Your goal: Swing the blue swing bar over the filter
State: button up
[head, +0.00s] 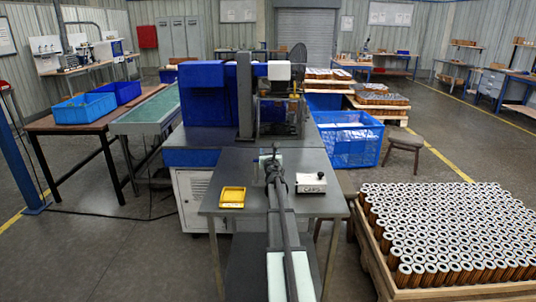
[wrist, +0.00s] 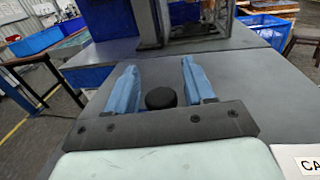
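A machine stands behind the small grey table, with a grey upright post (head: 244,95). A short blue bar (head: 260,70) runs right from the post at its upper part and ends at a white block (head: 279,71); it looks like the swing bar. I cannot make out a single filter under it, as the machine's middle is dark and cluttered. My gripper (head: 272,158) is over the table, in front of and below the bar, apart from it. In the wrist view its two blue fingers (wrist: 159,66) are spread. A black round piece shows between them, and I cannot tell what it is.
A yellow tray (head: 232,197) lies left of my arm, and a white box marked CAPS (head: 311,183) lies right. A crate (head: 394,284) of many filter cartridges stands at the lower right. A blue machine housing (head: 202,90) stands left of the post.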

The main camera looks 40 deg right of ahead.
jog(key=shift+s+a, duration=0.1)
jog(key=shift+s, duration=0.05)
jog(key=v, duration=1.3)
jog(key=shift+s+a, duration=0.15)
jog(key=shift+s, duration=0.05)
